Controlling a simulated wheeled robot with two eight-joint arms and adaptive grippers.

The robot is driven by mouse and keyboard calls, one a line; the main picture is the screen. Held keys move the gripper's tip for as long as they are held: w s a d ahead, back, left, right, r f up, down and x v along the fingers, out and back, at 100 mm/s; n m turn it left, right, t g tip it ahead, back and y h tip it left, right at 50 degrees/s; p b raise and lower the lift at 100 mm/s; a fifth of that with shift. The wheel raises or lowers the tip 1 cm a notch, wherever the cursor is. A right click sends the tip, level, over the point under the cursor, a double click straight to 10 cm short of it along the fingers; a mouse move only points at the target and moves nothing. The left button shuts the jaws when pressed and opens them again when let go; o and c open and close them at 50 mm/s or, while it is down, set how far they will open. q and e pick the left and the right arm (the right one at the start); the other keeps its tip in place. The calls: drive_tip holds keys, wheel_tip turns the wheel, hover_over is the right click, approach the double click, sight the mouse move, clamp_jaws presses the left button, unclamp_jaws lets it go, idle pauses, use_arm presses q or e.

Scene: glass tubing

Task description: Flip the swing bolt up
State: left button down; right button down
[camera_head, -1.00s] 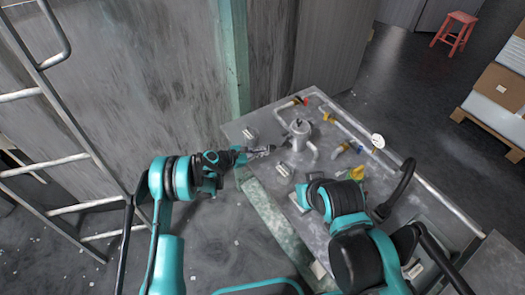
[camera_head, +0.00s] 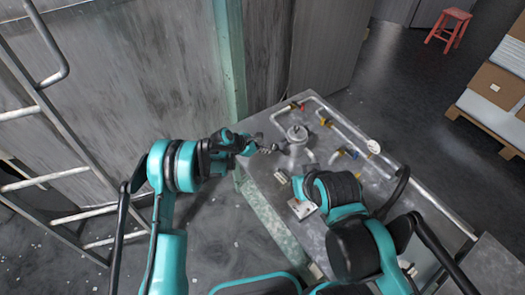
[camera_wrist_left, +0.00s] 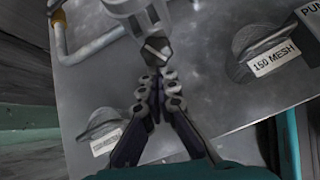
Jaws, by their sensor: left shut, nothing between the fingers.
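A grey metal strainer housing (camera_head: 297,132) with a round lid stands on the grey bench. In the left wrist view, the edge of the housing (camera_wrist_left: 130,8) shows at the top. A metal hex-ended piece, likely the swing bolt (camera_wrist_left: 156,49), points down from it. My left gripper (camera_wrist_left: 162,78) is shut and empty, with its fingertips just below this piece. I cannot tell whether they touch it. In the head view my left gripper (camera_head: 270,149) is at the left side of the housing. My right arm reaches over the bench, and its gripper is hidden.
Pipes with yellow, blue and red fittings and a round gauge (camera_head: 373,146) run behind and right of the housing. Label holders, one reading 150 MESH (camera_wrist_left: 273,57), stand on the bench (camera_head: 440,218). A ladder (camera_head: 45,110) stands at left.

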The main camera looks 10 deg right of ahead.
sight(272, 145)
use_arm(q)
drive_tip(key=d+r+y, duration=0.1)
drive_tip(key=d+r+g+y+p, duration=0.1)
drive_tip(key=shift+w+d+r+y, duration=0.1)
drive_tip(key=shift+w+r+y, duration=0.1)
drive_tip(key=shift+w+y, duration=0.2)
drive_tip(key=shift+w+d+r+g+y+p, duration=0.2)
drive_tip(key=shift+d+r+g+y+p, duration=0.15)
drive_tip(key=shift+d+y, duration=0.3)
drive_tip(key=shift+w+d+r+y, duration=0.3)
drive_tip(key=shift+w+d+y, duration=0.05)
drive_tip(key=shift+d+y, duration=0.35)
drive_tip(key=shift+w+d+r, duration=0.2)
drive_tip(key=shift+d, duration=0.35)
drive_tip(key=shift+r, duration=0.15)
drive_tip(key=w+v, duration=0.1)
drive_tip(key=v, duration=1)
drive_tip(key=shift+s+a+r, duration=0.3)
drive_tip(key=shift+r, duration=0.05)
